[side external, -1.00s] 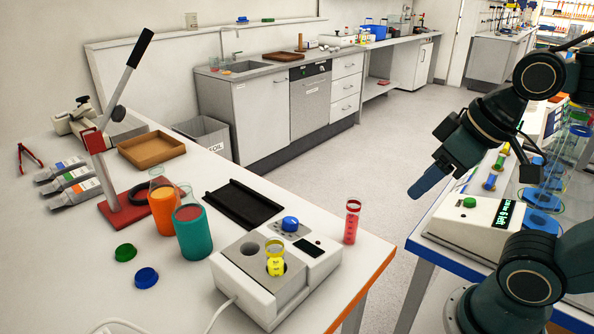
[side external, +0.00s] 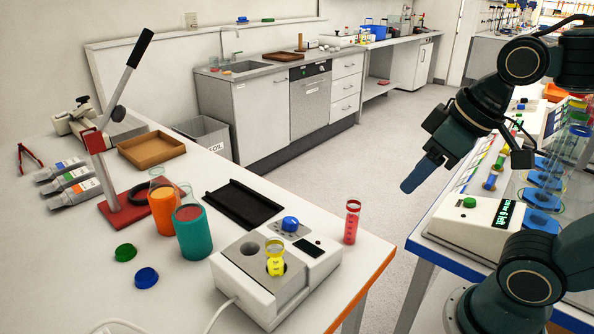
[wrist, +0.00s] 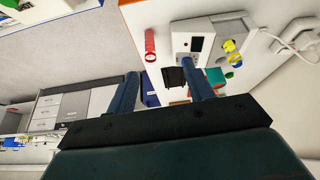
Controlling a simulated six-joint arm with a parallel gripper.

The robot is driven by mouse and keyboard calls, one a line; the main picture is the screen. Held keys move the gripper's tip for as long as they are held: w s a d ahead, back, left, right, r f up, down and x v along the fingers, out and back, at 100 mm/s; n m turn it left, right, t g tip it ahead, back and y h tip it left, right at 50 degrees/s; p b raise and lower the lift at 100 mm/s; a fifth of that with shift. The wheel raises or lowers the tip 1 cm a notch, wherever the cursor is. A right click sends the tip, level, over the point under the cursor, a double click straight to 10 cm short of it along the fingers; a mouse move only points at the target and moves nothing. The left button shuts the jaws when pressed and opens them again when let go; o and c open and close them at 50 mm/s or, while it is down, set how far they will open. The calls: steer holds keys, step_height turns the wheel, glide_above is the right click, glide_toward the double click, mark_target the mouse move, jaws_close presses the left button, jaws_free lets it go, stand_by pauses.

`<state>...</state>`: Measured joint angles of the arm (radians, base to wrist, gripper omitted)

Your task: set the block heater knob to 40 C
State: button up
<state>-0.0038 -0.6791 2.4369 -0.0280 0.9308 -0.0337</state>
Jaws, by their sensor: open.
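The block heater (side external: 262,285) is a white box near the front edge of the left table. Its blue knob (side external: 290,223) sits on the grey top panel beside a dark display (side external: 308,247); I cannot read its setting. A yellow-banded vial (side external: 275,262) stands in one of the heater's wells. My gripper (side external: 422,175) is in the air over the gap between the tables, right of the heater and well apart from it. In the wrist view its two blue fingers (wrist: 165,92) are apart with nothing held, and the heater (wrist: 230,27) shows beyond them.
A red tube (side external: 352,222) stands just right of the heater. A black tray (side external: 243,205), orange bottle (side external: 163,208) and teal bottle (side external: 193,232) are behind and left. A lever press (side external: 125,200) stands farther left. The right bench (side external: 465,250) carries instruments and tubes.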

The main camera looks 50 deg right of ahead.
steer(key=w+a+r+n+g, duration=0.1)
steer(key=w+a+n+g, duration=0.15)
steer(key=w, duration=0.35)
steer(key=w+a+r+n+g, duration=0.1)
steer(key=w+r+n, duration=0.15)
steer(key=w, duration=0.25)
steer(key=n+g, duration=0.3)
steer(key=n, duration=0.3)
glide_above(291, 219)
steer(key=w+d, duration=0.1)
steer(key=w, duration=0.1)
step_height(291, 219, down, 6)
steer(key=r, duration=0.1)
steer(key=shift+f+y, duration=0.25)
steer(key=shift+y, duration=0.05)
steer(key=shift+s, duration=0.1)
steer(key=f, duration=0.4)
steer(key=s+f, duration=0.1)
steer(key=f, duration=0.4)
steer(key=a+f, duration=0.1)
steer(key=f, duration=0.3)
steer(key=shift+s+f, duration=0.35)
steer(key=c, duration=1)
